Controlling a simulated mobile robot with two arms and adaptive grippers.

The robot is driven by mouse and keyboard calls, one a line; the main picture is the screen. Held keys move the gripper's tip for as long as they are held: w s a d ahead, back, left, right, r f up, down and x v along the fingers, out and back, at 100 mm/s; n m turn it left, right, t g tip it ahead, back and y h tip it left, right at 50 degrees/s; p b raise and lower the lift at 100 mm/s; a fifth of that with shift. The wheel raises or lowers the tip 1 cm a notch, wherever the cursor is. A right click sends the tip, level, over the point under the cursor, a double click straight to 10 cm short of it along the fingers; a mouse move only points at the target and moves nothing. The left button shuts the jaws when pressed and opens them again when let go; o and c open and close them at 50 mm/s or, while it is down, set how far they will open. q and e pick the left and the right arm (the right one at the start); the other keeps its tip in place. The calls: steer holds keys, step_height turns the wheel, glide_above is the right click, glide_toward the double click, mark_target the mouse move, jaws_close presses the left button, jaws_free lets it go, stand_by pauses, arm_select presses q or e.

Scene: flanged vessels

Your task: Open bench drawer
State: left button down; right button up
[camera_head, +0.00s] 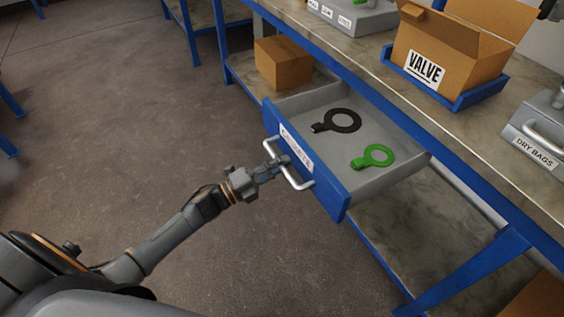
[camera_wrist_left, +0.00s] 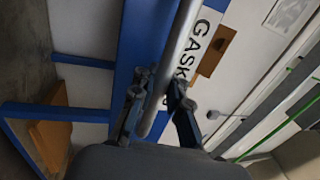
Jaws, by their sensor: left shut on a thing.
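The bench drawer (camera_head: 375,178) is pulled out from under the blue-edged bench, with a blue front and a silver bar handle (camera_head: 292,178). A label sits on the front; in the left wrist view the drawer label (camera_wrist_left: 208,48) reads in part "GASK". Inside lie a black ring with a tab (camera_head: 342,121) and a green ring with a tab (camera_head: 378,156). My left gripper (camera_head: 277,167) is at the handle. In the left wrist view its fingers (camera_wrist_left: 158,108) sit on both sides of the handle bar (camera_wrist_left: 180,45), shut on it. My right gripper is not in view.
A cardboard box (camera_head: 284,63) stands on the lower shelf behind the drawer. The floor (camera_head: 150,110) left of the drawer is clear.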

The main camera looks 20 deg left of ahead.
arm_select(q)
steer(key=shift+f, duration=0.2)
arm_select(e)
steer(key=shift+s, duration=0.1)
arm_select(q)
steer(key=c, duration=1.3)
jaws_free()
steer(key=shift+c, duration=0.2)
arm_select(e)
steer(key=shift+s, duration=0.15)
arm_select(q)
steer(key=shift+r, duration=0.1)
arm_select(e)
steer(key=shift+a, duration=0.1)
arm_select(q)
steer(key=v, duration=1.2)
